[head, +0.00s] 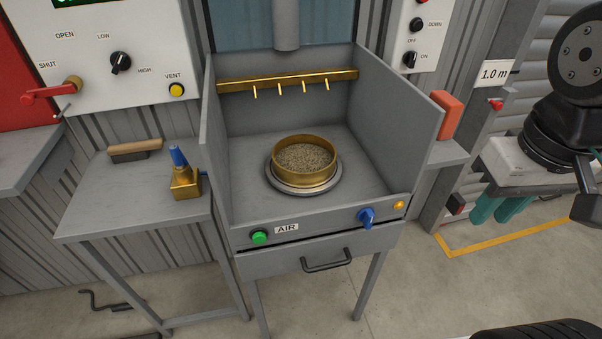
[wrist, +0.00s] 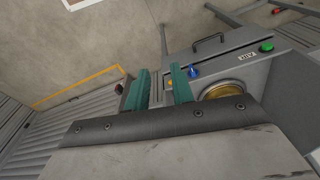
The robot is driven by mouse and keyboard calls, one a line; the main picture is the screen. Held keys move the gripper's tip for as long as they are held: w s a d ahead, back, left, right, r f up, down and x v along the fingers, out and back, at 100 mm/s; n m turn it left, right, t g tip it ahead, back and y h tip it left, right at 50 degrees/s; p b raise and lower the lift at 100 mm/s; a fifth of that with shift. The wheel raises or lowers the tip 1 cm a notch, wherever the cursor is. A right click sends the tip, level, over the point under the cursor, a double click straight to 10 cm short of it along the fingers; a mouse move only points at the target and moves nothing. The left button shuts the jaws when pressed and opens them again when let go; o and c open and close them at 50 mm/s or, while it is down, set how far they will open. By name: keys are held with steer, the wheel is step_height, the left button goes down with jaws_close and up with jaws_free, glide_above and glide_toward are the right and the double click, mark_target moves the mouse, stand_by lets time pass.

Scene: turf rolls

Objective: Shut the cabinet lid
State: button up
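The cabinet (head: 418,95) is a grey box with side walls, open at the top and front. A bluish panel (head: 240,25) stands upright at its back, cut off by the picture's top edge; it looks like the raised lid, but I cannot be sure. A brass sieve (head: 303,175) of grainy material sits on a round plate inside. My gripper (head: 502,208) hangs to the right of the cabinet, its teal fingers pointing down. In the wrist view its fingers (wrist: 160,88) are apart with nothing between them, and the cabinet (wrist: 232,66) lies beyond.
A side table (head: 100,200) at left holds a brush (head: 135,149) and a brass burner with a blue top (head: 185,178). An orange block (head: 446,115) rests on a ledge right of the cabinet. A drawer handle (head: 327,262) sticks out in front.

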stand_by(0.4)
jaws_close()
